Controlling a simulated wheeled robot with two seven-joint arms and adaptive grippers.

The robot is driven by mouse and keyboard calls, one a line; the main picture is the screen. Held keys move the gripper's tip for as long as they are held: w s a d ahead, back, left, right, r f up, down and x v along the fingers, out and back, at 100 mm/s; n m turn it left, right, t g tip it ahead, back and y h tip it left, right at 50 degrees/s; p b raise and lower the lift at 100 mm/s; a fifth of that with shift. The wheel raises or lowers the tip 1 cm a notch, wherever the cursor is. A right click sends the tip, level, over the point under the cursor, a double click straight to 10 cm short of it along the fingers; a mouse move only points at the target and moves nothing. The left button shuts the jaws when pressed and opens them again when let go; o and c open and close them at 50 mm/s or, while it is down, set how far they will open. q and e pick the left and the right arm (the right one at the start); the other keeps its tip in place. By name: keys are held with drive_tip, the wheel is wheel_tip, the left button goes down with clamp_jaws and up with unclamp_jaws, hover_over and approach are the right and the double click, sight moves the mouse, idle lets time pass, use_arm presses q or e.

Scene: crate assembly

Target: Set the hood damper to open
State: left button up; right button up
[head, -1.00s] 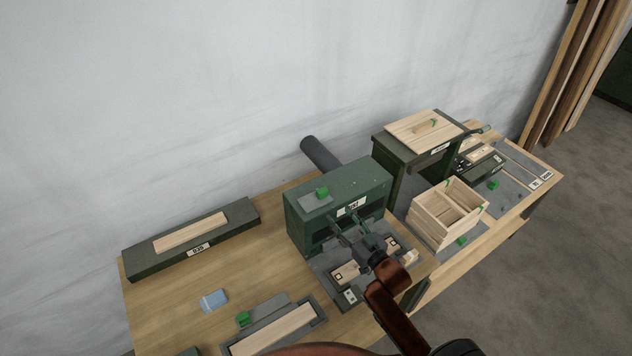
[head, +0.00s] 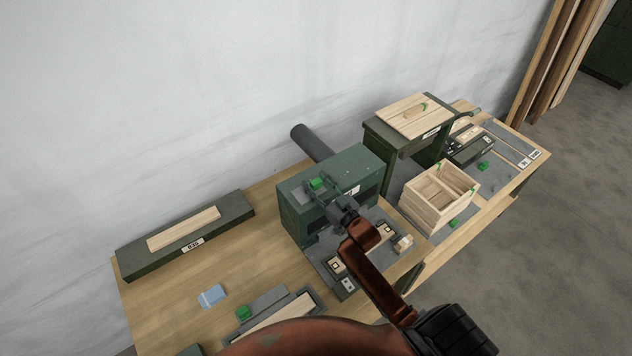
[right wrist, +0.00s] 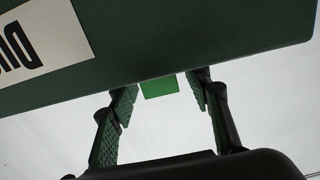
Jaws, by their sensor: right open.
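The hood is a dark green box (head: 292,222) with a grey duct (head: 312,143) behind it. On its top is a grey plate (head: 301,198) with a small green knob (head: 317,183), which I take for the damper. My right gripper (head: 321,188) is open at the hood's top front edge, its fingers reaching towards the knob. In the right wrist view, the green knob (right wrist: 160,87) shows between the open fingers (right wrist: 163,96), partly hidden by the hood (right wrist: 190,40). I cannot tell whether they touch it. My left gripper is out of view.
A wooden crate (head: 427,215) and a green stand (head: 389,150) with a wooden panel (head: 413,115) are to the right. A long green block (head: 136,256) lies at left.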

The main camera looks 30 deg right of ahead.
drive_tip(key=c, duration=1.2)
clamp_jaws()
